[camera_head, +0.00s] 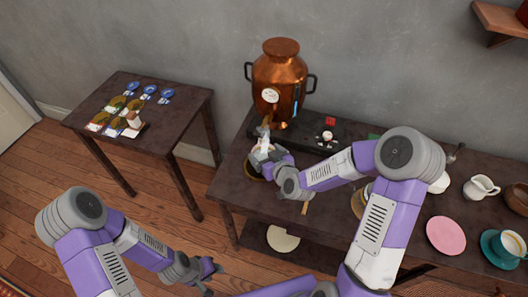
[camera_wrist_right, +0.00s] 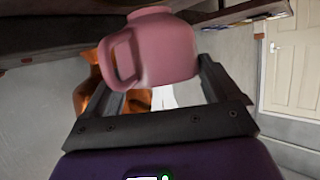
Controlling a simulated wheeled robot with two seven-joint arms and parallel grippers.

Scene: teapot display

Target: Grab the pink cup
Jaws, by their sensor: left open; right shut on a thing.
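The pink cup (camera_wrist_right: 165,55) is large in the right wrist view, between the fingers of my right gripper (camera_wrist_right: 160,85). Its handle points left in that view. My right gripper is shut on it. In the head view my right gripper (camera_head: 262,150) is near the left end of the long dark table (camera_head: 233,188), in front of the copper urn (camera_head: 277,72). The cup is hard to make out there behind the gripper. My left gripper (camera_head: 211,268) is low in the head view, open and empty, apart from both tables.
A small table (camera_head: 178,125) at the left bears blue and yellow items and cards. The long table's right side holds a pink plate (camera_head: 446,236), a white creamer (camera_head: 481,187) and a teal cup and saucer (camera_head: 503,249). A dark tray lies under the urn.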

